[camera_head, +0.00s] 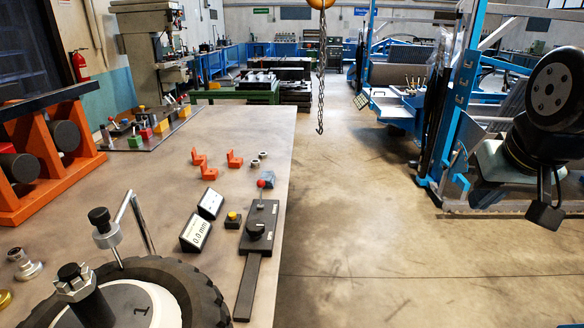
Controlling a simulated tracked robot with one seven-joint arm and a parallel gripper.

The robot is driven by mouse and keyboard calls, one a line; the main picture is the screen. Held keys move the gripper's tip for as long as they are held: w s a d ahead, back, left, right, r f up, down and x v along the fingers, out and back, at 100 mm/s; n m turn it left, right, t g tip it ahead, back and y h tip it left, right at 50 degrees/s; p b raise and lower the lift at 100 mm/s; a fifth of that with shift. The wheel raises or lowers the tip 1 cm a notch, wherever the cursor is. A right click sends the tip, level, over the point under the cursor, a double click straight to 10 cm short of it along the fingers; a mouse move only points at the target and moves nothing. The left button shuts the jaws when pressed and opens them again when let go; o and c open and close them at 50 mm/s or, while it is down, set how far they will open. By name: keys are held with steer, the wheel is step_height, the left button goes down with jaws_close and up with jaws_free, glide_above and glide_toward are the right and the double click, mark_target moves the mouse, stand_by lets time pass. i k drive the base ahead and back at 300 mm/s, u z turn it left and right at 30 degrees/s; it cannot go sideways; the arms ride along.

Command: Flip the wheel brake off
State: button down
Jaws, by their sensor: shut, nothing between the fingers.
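A black-tyred wheel (185,283) with a white hub marked "1" lies at the bottom left of the table, cut off by the frame. Right of it is a dark plate (262,216) with small unreadable labels. It carries a black knob (255,231), a red-tipped lever (262,184) at its far end and a dark bar (246,287) running toward me. Which part is the wheel brake, and its setting, I cannot tell for sure. My gripper (545,214) hangs shut and empty at the far right, well away from the table and the plate.
A yellow-topped button box (233,220) and two small displays (196,232) (210,203) stand left of the plate. Orange brackets (199,157) lie beyond. An orange rack (58,150) stands at left. A chain with a hook (320,120) hangs beyond the table's right edge. The floor there is clear.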

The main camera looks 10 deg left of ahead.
mark_target(260, 184)
steer(key=u, duration=0.05)
steer(key=i, duration=1.2)
steer(key=u, duration=0.3)
